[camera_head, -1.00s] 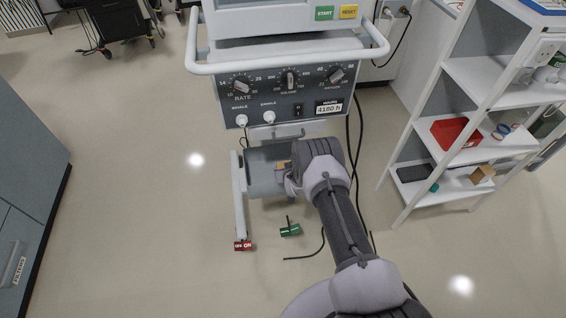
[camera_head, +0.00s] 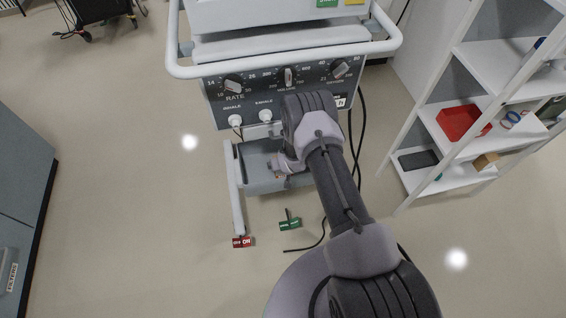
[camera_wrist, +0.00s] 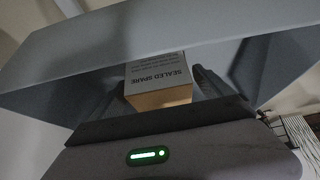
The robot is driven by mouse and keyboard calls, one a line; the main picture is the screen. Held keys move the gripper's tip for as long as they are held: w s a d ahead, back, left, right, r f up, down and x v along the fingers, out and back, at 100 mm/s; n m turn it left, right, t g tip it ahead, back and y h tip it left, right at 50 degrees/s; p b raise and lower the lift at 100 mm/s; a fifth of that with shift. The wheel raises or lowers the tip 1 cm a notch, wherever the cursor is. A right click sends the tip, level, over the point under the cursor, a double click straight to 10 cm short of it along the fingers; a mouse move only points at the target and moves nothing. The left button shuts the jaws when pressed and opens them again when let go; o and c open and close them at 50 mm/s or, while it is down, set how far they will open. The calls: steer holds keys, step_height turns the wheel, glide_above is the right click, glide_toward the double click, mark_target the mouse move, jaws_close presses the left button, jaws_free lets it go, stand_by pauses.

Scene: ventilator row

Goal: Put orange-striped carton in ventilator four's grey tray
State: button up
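The grey tray (camera_head: 256,176) is a shallow bin below the ventilator's front panel in the head view. My gripper (camera_head: 280,170) is down at the tray, partly hidden by my arm. In the wrist view, a carton (camera_wrist: 158,76) marked "SEALED SPARE" sits between the two dark fingers of my gripper (camera_wrist: 158,88). It has a grey printed face and a tan face; no orange stripe shows. The grey tray wall (camera_wrist: 200,35) spans the view beyond it. I cannot tell whether the fingers press the carton or whether it rests on the tray floor.
The ventilator (camera_head: 240,92) stands behind, with a white handle rail (camera_head: 290,62) above the tray. Black hoses run at right. A white shelf (camera_head: 440,180) holds a red bin (camera_head: 463,122).

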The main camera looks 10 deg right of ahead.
steer(key=shift+r, duration=0.1)
steer(key=p+v, duration=0.5)
steer(key=v, duration=0.7)
steer(key=shift+p, duration=0.4)
